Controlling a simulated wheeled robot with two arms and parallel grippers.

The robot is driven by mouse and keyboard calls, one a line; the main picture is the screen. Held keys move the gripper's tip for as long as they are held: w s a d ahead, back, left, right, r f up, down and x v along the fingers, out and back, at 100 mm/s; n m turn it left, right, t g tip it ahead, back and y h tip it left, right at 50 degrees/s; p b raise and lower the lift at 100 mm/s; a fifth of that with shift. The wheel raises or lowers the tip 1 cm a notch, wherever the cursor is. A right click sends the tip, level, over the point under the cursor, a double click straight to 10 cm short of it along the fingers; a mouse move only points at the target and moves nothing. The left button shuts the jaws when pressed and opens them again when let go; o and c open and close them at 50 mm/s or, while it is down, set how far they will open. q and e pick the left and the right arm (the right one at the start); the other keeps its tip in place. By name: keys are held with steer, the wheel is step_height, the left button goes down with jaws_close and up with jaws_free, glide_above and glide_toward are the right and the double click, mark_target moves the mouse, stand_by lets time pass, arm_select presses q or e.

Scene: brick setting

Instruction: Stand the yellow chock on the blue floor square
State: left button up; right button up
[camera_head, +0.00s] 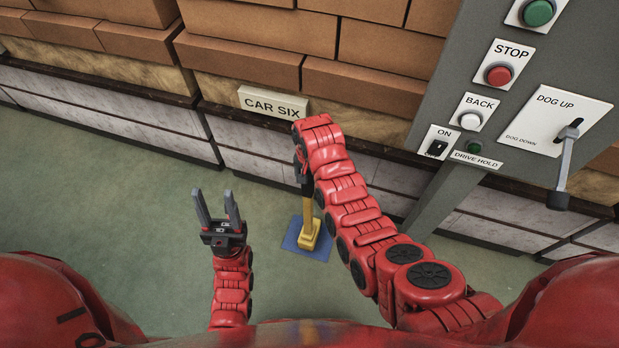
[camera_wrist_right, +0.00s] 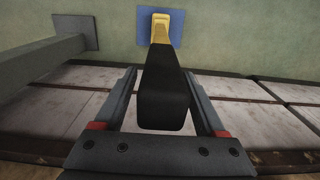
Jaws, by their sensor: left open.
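The yellow chock (camera_head: 311,236) stands upright on the blue floor square (camera_head: 291,243), and its black handle points up. In the right wrist view its yellow foot (camera_wrist_right: 160,30) rests over the blue square (camera_wrist_right: 177,27), with blue showing around it. My right gripper (camera_wrist_right: 162,72) is around the black handle, one finger on each side, with narrow gaps between fingers and handle. In the head view the right gripper is mostly hidden by my right arm. My left gripper (camera_head: 215,208) is open and empty, to the left of the chock.
A low wall of pale panels with stacked bricks (camera_head: 250,65) above carries a CAR SIX sign (camera_head: 272,103). A grey control panel (camera_head: 460,70) with buttons and a dog lever (camera_head: 565,160) stands at the right on a post. Green floor at the left is clear.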

step_height(320, 180, up, 6)
steer(key=shift+f, duration=0.2)
step_height(320, 180, up, 6)
steer(key=p, duration=0.4)
steer(key=shift+r+p, duration=0.4)
steer(key=shift+p, duration=0.1)
steer(key=shift+f, duration=0.15)
